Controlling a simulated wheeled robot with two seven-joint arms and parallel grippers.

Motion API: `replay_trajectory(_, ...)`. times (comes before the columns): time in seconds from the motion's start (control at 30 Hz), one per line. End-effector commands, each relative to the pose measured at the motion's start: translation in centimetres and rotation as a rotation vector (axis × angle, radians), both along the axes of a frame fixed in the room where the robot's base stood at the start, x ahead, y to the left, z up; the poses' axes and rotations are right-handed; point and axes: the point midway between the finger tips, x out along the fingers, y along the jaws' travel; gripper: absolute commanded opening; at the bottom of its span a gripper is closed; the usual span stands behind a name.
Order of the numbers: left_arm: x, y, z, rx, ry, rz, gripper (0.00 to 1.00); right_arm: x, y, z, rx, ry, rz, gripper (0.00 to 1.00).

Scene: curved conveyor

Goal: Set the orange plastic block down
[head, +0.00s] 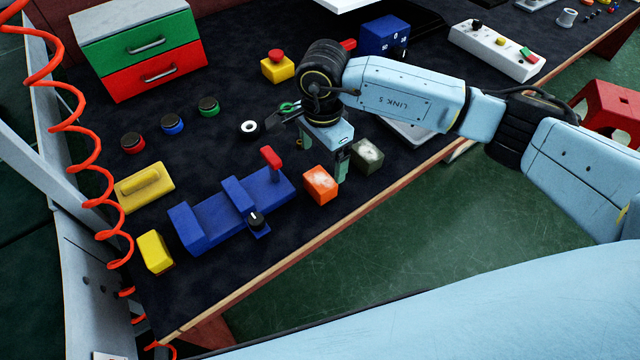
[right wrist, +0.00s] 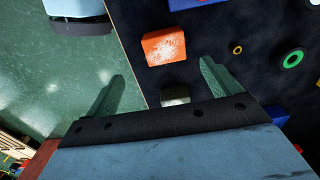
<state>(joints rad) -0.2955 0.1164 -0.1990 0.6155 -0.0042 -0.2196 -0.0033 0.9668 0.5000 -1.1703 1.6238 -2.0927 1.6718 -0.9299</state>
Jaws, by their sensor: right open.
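The orange plastic block (head: 320,186) sits on the dark table mat close to the front edge, right of the blue fixture. My right gripper (head: 323,160) is open and empty just behind and above it, one finger close to the block's right side in the head view. In the right wrist view the orange block (right wrist: 164,47) lies beyond the fingertips of the open gripper (right wrist: 162,73), apart from both fingers. My left gripper is not in view.
A dark green-grey block (head: 367,156) stands just right of the gripper. The blue fixture (head: 232,208) with a red handle and black knob stands left. Behind are a white ring (head: 249,127) and a yellow-based red button (head: 278,66). The wooden table edge (head: 290,254) runs in front.

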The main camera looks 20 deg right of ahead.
Motion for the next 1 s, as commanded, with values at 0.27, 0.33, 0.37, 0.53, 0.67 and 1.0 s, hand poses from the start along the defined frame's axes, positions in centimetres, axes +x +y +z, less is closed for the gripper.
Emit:
replay_trajectory(0.27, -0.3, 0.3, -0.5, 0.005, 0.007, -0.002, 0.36, 0.0, 0.1, -4.2, 0.004, 0.001, 0.000, 0.89)
replay_trajectory(0.33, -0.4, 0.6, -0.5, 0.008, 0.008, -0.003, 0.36, 0.0, 0.1, -4.5, 0.004, 0.000, 0.000, 0.89)
replay_trajectory(0.37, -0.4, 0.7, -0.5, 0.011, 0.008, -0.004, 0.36, 0.0, 0.1, -4.7, 0.004, 0.000, 0.000, 0.89)
replay_trajectory(0.53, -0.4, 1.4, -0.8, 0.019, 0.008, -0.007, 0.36, 0.5, 0.3, -7.0, 0.005, 0.003, -0.001, 0.89)
replay_trajectory(0.67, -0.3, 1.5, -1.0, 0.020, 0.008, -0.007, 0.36, 0.7, 0.3, -8.8, 0.004, 0.003, 0.000, 0.89)
replay_trajectory(1.0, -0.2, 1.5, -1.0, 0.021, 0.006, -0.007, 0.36, 0.8, 0.3, -9.6, 0.005, 0.000, 0.000, 0.89)
